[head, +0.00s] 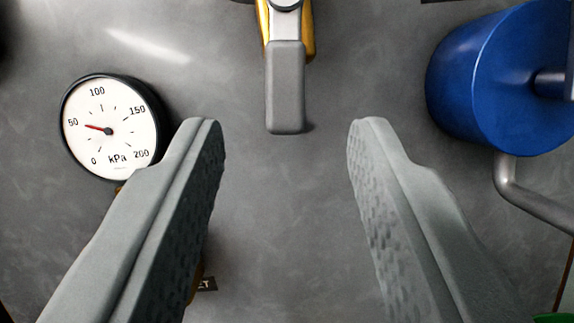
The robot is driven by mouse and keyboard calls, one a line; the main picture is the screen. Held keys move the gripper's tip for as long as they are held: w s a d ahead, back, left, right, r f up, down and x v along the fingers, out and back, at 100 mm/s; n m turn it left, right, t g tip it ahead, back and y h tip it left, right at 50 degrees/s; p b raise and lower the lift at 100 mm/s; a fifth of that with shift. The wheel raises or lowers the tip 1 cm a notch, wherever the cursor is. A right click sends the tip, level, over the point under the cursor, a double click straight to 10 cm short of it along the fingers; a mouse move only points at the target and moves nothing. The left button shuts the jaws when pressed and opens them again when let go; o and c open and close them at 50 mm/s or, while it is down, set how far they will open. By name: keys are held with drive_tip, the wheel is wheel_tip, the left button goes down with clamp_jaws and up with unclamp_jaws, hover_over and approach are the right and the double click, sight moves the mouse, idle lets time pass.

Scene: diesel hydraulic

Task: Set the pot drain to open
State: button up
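My gripper (282,124) is open and empty, its two grey textured fingers spread wide on either side of the picture's middle. A grey lever handle (286,90) on a yellow valve body (307,27) comes down from the top edge, centred above the gap between the fingertips. The lever points straight down in the picture, and its end lies about level with the fingertips or slightly beyond. The fingers appear apart from it. No readable label marks this lever as the pot drain. The top of the valve is cut off by the frame.
A round kPa gauge (112,128) reads near 50, left of the left finger. A blue cylinder (505,75) with a grey pipe (528,199) stands at the right. A dark label (208,284) is mostly hidden behind the left finger. The grey surface between the fingers is clear.

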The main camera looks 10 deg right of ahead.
drive_tip(key=v, duration=1)
drive_tip(key=shift+s+f, duration=0.25)
drive_tip(key=shift+s, duration=0.05)
drive_tip(key=shift+a, duration=0.1)
drive_tip(key=a+r+g, duration=0.1)
drive_tip(key=a+r, duration=0.2)
drive_tip(key=a, duration=1.7)
drive_tip(key=s+a+f+n+g+y, duration=0.1)
drive_tip(key=s+a+f+n+y, duration=0.1)
drive_tip(key=s+a, duration=0.3)
drive_tip(key=s+a+f+n+g+y, duration=0.2)
drive_tip(key=s+a+f+n+y, duration=0.1)
drive_tip(key=a, duration=1)
drive_tip(key=shift+s+a+f+y, duration=0.45)
drive_tip(key=shift+s+y, duration=0.35)
drive_tip(key=shift+s, duration=0.35)
